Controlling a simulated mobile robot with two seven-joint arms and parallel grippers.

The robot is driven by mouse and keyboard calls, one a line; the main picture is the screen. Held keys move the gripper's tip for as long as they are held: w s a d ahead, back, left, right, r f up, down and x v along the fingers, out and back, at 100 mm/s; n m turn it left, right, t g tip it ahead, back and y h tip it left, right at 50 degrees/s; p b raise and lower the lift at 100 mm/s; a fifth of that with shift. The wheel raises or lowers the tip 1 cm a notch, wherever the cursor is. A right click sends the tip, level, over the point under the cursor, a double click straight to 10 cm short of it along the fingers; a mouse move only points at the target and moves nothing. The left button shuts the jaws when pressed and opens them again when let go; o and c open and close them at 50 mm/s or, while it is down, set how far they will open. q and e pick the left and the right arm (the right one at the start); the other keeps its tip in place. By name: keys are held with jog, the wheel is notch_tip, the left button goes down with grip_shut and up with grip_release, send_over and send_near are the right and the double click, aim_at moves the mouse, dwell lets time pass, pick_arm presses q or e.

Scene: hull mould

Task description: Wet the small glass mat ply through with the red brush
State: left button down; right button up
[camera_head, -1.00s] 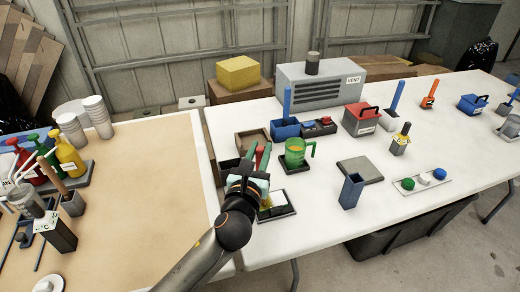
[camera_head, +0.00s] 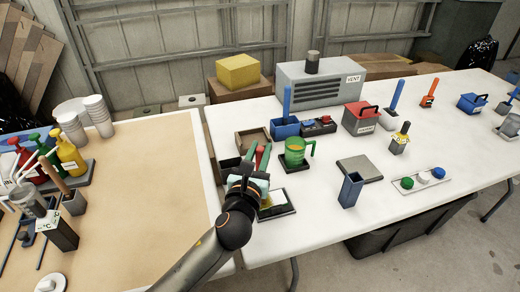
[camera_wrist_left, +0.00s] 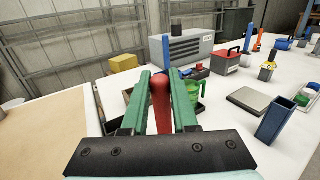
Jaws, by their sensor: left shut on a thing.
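My left gripper (camera_head: 258,158) has green fingers and is shut on the red brush. The brush's red handle stands up between the fingers and shows clearly in the left wrist view (camera_wrist_left: 161,102). The bristle end is hidden behind the gripper and wrist. Just right of and under the gripper, a dark shallow tray (camera_head: 288,209) lies on the white table. A pale, yellowish piece (camera_head: 272,200), perhaps the glass mat ply, lies in it, partly covered by my gripper. I cannot tell whether the bristles touch it. My right gripper is in no view.
A green mug (camera_head: 296,152) stands on a dark base just behind the tray. A blue open box (camera_head: 350,190) and a grey plate (camera_head: 360,169) are to the right. A brown wooden tray (camera_head: 252,139) lies behind. Bottles and cups crowd the tan table (camera_head: 150,190) at left.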

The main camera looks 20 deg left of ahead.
pick_arm(q)
jog(key=shift+f+p, duration=0.1)
jog(key=shift+p, duration=0.25)
dwell(0.7)
jog(key=shift+r+p, duration=0.85)
jog(key=shift+p, duration=0.25)
jog(key=w+d, duration=0.2)
jog(key=shift+d, duration=0.35)
jog(key=shift+s+f+b, duration=0.1)
jog(key=shift+f+b, duration=0.3)
jog(key=shift+f, duration=0.4)
jog(key=shift+f+p, duration=0.1)
jog(key=shift+p, duration=0.45)
dwell(0.5)
